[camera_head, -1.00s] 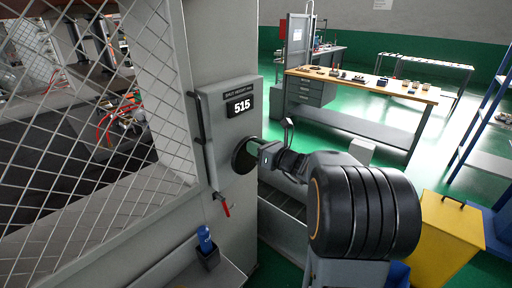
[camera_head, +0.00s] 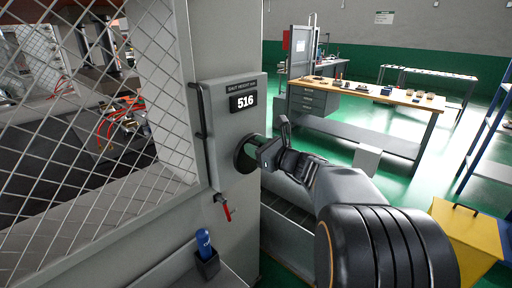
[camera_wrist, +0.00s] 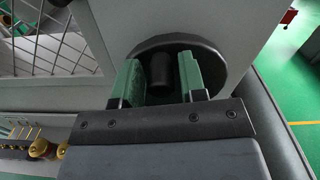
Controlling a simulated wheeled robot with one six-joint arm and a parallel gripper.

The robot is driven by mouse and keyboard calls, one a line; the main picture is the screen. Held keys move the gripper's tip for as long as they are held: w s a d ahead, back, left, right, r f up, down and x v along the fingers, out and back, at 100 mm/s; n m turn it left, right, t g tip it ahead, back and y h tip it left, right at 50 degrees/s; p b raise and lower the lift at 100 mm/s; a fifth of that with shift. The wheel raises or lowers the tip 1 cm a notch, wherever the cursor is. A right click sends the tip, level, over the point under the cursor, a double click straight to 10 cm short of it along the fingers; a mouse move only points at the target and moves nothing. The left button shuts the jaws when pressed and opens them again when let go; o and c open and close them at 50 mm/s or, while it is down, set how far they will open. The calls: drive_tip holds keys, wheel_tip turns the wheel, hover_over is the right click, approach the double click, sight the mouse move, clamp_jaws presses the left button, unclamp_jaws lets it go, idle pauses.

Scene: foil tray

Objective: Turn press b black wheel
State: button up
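The black wheel (camera_head: 243,155) is a round disc on the side of the grey press housing, below a display (camera_head: 243,101) that reads 516. In the wrist view the wheel (camera_wrist: 205,50) fills the upper middle, and a dark knob (camera_wrist: 160,72) stands out from it. My gripper (camera_head: 264,152) is at the wheel. Its two green-padded fingers (camera_wrist: 160,80) are apart, one on each side of the knob. Narrow gaps seem to show beside the knob, but contact is hard to judge.
A red-handled lever (camera_head: 225,210) hangs below the wheel, and a blue bottle (camera_head: 205,243) stands in a holder. A wire mesh guard (camera_head: 90,130) is at left. A workbench (camera_head: 370,92) and a yellow bin (camera_head: 470,235) are at right. Green floor lies between.

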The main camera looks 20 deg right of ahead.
drive_tip(key=shift+o, duration=1)
drive_tip(key=b+v, duration=0.1)
drive_tip(key=v, duration=1.2)
drive_tip(key=shift+s+d, duration=0.15)
drive_tip(key=shift+s, duration=0.2)
drive_tip(key=shift+r, duration=0.1)
